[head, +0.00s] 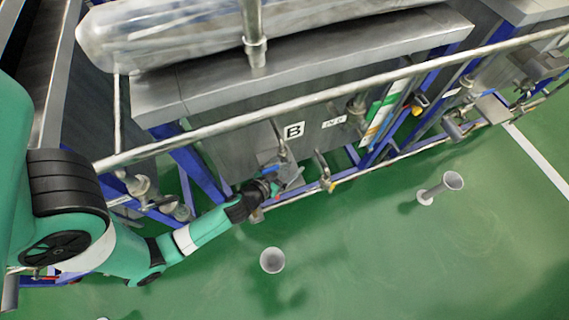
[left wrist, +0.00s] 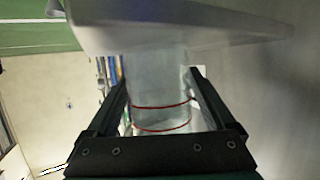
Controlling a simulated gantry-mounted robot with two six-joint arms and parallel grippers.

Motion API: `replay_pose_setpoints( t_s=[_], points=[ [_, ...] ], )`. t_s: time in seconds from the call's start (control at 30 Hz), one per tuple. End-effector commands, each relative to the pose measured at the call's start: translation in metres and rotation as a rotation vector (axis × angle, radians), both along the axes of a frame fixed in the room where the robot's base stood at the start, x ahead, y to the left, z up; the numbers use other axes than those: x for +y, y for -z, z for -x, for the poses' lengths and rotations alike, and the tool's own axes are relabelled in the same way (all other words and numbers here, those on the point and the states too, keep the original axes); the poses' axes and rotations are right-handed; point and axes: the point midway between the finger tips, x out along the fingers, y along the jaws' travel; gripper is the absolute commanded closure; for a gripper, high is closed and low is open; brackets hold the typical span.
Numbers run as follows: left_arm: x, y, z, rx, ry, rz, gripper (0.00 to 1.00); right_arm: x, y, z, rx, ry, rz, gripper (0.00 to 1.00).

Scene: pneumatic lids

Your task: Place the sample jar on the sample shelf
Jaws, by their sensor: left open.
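The sample jar (left wrist: 160,90) is a clear cylinder with two thin red rings. In the left wrist view it lies between the fingers of my left gripper (left wrist: 158,76), which are open, one on each side of it. One end of the jar meets a pale slab, apparently the sample shelf (left wrist: 180,38); I cannot tell firm contact from a small gap. In the head view my left gripper (head: 272,180) is at the small grey shelf (head: 293,174) on the front of the machine, below the letter B. The jar is too small to make out there. My right gripper does not show.
A metal rail (head: 225,126) runs across the machine front above my left forearm. A valve handle (head: 323,170) stands just right of the shelf. Two grey flared posts (head: 272,260) (head: 453,181) stand on the green floor, which is otherwise largely clear.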

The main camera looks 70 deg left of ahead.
Motion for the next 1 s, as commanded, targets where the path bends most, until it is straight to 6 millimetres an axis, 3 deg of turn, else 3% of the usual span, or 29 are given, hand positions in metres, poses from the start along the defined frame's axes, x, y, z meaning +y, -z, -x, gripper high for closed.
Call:
replay_pose_setpoints(
  t_s=[0.17,0.5,0.73,1.0],
  points=[
    [-0.01,-0.005,0.016,0.001,0.003,-0.002,0.12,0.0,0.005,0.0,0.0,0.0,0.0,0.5],
    [-0.049,-0.028,0.08,-0.001,0.01,-0.001,0.12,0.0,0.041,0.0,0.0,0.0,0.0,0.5],
    [-0.057,-0.038,0.094,0.0,0.004,-0.001,0.12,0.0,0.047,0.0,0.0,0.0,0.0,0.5],
    [-0.057,-0.041,0.096,-0.001,-0.001,0.0,0.12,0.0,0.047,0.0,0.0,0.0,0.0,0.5]
  ],
)
